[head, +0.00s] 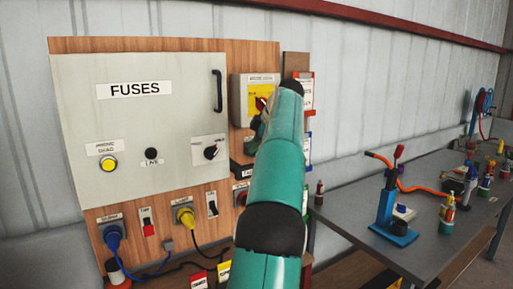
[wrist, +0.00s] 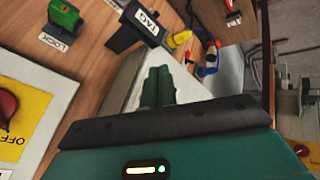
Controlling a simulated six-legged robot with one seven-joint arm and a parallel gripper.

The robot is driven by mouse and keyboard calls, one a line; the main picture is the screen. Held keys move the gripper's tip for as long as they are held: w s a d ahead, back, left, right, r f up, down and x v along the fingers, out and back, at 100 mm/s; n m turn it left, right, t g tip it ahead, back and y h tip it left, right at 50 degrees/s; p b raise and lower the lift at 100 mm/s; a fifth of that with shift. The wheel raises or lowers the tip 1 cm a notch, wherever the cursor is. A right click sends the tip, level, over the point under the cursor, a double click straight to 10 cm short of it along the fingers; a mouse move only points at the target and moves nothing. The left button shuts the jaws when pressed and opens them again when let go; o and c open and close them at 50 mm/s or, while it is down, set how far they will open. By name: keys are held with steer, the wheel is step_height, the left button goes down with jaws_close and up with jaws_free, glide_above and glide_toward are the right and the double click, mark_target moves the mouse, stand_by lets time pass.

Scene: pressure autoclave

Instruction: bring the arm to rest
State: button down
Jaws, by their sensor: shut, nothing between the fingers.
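My arm, teal with black joints, reaches up and forward in the head view toward the wooden panel (head: 270,55). My gripper (wrist: 158,85) shows in the wrist view as two dark green fingers side by side, shut and empty. In the head view the gripper is mostly hidden by the arm; a small part shows near the yellow main switch box (head: 242,92). In the wrist view a red rotary switch (wrist: 5,107) on a yellow plate marked OFF lies left of the gripper. The fingers appear apart from the switch.
A grey FUSES cabinet (head: 130,130) fills the panel's left. Plugs, including a yellow one (head: 184,216), hang below. In the wrist view, a green LOCK block (wrist: 62,20) and a dark TAG holder (wrist: 135,27) stick out nearby. A workbench (head: 345,205) with a blue stand stands right.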

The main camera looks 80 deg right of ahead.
steer(key=w+a+y, duration=0.1)
steer(key=w+a, duration=1.2)
steer(key=w, duration=0.4)
steer(key=w+a+f+m+g, duration=0.1)
steer(key=w+a, duration=0.3)
steer(key=a, duration=0.6)
steer(key=w+a+f+m, duration=0.1)
steer(key=w+a, duration=0.4)
steer(key=a, duration=0.5)
steer(key=s+a+f+y, duration=0.1)
steer(key=a+f, duration=0.2)
steer(key=a, duration=0.6)
steer(key=s+a+f, duration=0.2)
steer(key=a+f, duration=0.1)
steer(key=a, duration=0.6)
steer(key=s+a+f, duration=0.5)
steer(key=a+f, duration=0.1)
steer(key=a, duration=0.1)
steer(key=s+a+f+m+y, duration=0.1)
steer(key=s+a+f, duration=0.3)
steer(key=a+f, duration=0.3)
steer(key=shift+s+a+m, duration=0.15)
steer(key=shift+s+m, duration=0.15)
steer(key=shift+s, duration=0.1)
